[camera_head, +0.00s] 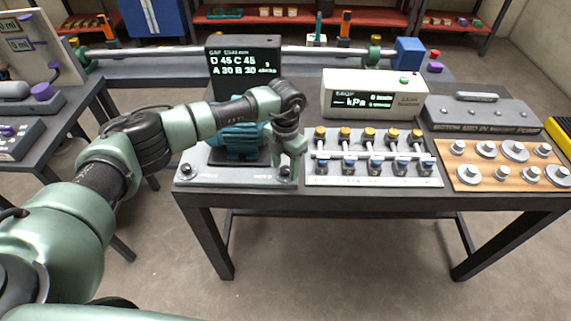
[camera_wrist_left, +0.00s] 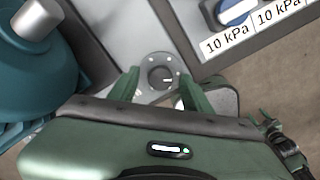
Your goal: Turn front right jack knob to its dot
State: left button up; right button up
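The front right jack knob (camera_wrist_left: 160,77) is a small dark round knob with a light pointer mark, on a pale round flange with several small marks around it. In the left wrist view it lies between the fingertips of my left gripper (camera_wrist_left: 158,84). The fingers are open with a gap on each side of the knob; how far down they reach is unclear. In the head view my left gripper (camera_head: 291,150) points down over the right end of the motor's base plate (camera_head: 225,178). The teal motor (camera_head: 240,143) sits on that plate. My right gripper is out of view.
A gap display (camera_head: 243,66) behind the motor reads D 45, C 45, A 30, B 30. A valve manifold (camera_head: 372,180) stands close right of my left gripper. A kPa meter (camera_head: 372,95) and a wooden board (camera_head: 510,165) with metal weights are farther right.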

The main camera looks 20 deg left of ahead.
pick_arm(q)
grip_shut()
jog(key=shift+n, duration=0.4)
jog(key=shift+n+b, duration=0.35)
jog(key=shift+n, duration=0.65)
jog(key=n, duration=0.2)
jog(key=shift+n, duration=0.3)
jog(key=n, duration=0.3)
jog(key=shift+w+b, duration=0.1)
jog(key=shift+b, duration=0.2)
jog(key=shift+r+n, duration=0.1)
jog(key=shift+n, duration=1.5)
